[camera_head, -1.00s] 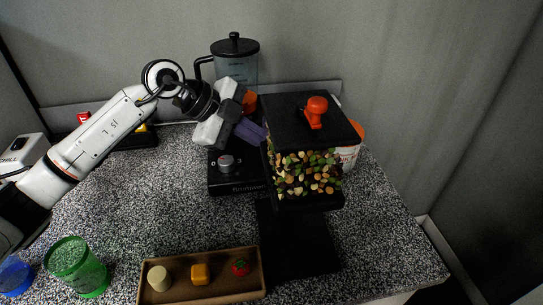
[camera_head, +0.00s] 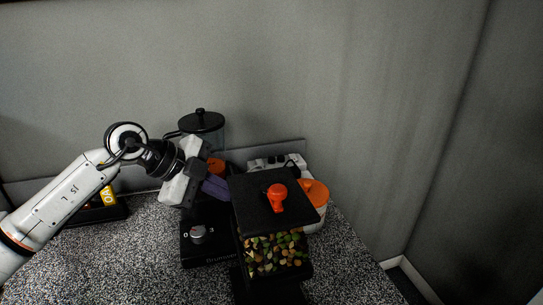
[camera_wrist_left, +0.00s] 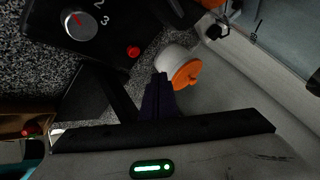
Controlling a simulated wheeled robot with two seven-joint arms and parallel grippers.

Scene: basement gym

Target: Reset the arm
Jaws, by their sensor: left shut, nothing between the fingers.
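My left arm comes in from the left in the head view. Its left gripper (camera_head: 217,188) is shut and empty, with dark purple fingers together. The fingertips are in the air beside the left edge of the black-lidded nut dispenser (camera_head: 246,208) and in front of the blender (camera_head: 203,124); I cannot tell whether they touch the dispenser. In the left wrist view the closed fingers (camera_wrist_left: 158,98) point toward a white container with an orange lid (camera_wrist_left: 172,60). My right arm and gripper are in neither view.
The blender's black base (camera_head: 203,250) has a grey knob. The white container with the orange lid (camera_head: 315,215) stands behind the dispenser on the right. A black item with a yellow label (camera_head: 100,208) lies behind my arm. Speckled counter (camera_head: 130,260) is clear left of the base.

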